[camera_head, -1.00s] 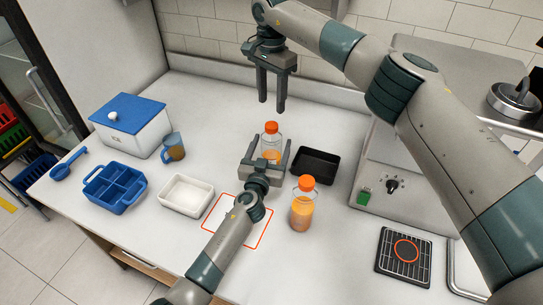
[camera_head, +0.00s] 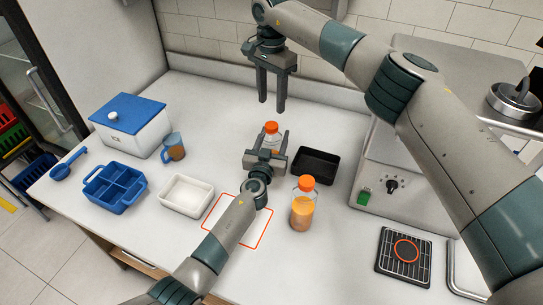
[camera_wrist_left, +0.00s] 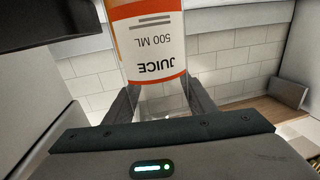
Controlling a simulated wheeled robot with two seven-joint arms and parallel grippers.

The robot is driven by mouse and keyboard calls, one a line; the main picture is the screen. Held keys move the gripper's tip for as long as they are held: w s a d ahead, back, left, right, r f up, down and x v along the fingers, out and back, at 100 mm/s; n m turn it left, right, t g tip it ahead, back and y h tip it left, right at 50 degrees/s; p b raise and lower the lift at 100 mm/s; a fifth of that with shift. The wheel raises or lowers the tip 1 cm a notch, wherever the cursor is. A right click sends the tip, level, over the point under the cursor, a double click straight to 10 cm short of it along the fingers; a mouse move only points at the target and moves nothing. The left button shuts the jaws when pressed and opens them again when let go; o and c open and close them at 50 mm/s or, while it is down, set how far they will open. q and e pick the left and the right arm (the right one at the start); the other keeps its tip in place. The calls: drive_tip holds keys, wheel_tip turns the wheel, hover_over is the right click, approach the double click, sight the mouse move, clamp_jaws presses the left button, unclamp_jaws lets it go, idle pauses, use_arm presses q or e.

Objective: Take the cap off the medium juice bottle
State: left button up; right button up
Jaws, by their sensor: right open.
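A clear juice bottle with an orange cap (camera_head: 271,127) stands upright behind my left gripper (camera_head: 270,138), which hides its lower part. In the left wrist view the bottle's label (camera_wrist_left: 150,45) reads "JUICE 500 ML", upside down in the picture. The left fingers lie close against both sides of the bottle, and the gripper looks shut on it. The cap is on the bottle. My right gripper (camera_head: 271,90) is open and empty, fingers pointing down, above and behind the bottle. A second bottle (camera_head: 303,208) of orange juice, also orange-capped, stands nearer, to the right.
A black tray (camera_head: 315,166) stands right of the held bottle. A white tray (camera_head: 187,194), a blue divided caddy (camera_head: 115,188), a cup (camera_head: 173,147) and a blue-lidded ice box (camera_head: 130,124) stand left. A juicer machine (camera_head: 385,180) is at right. The back counter is mostly clear.

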drive_tip(key=m, duration=1.3)
drive_tip(key=shift+m, duration=0.3)
drive_tip(key=m, duration=1.1)
drive_tip(key=shift+m, duration=0.4)
drive_tip(key=m, duration=0.8)
drive_tip(key=shift+m, duration=0.4)
drive_tip(key=m, duration=1.5)
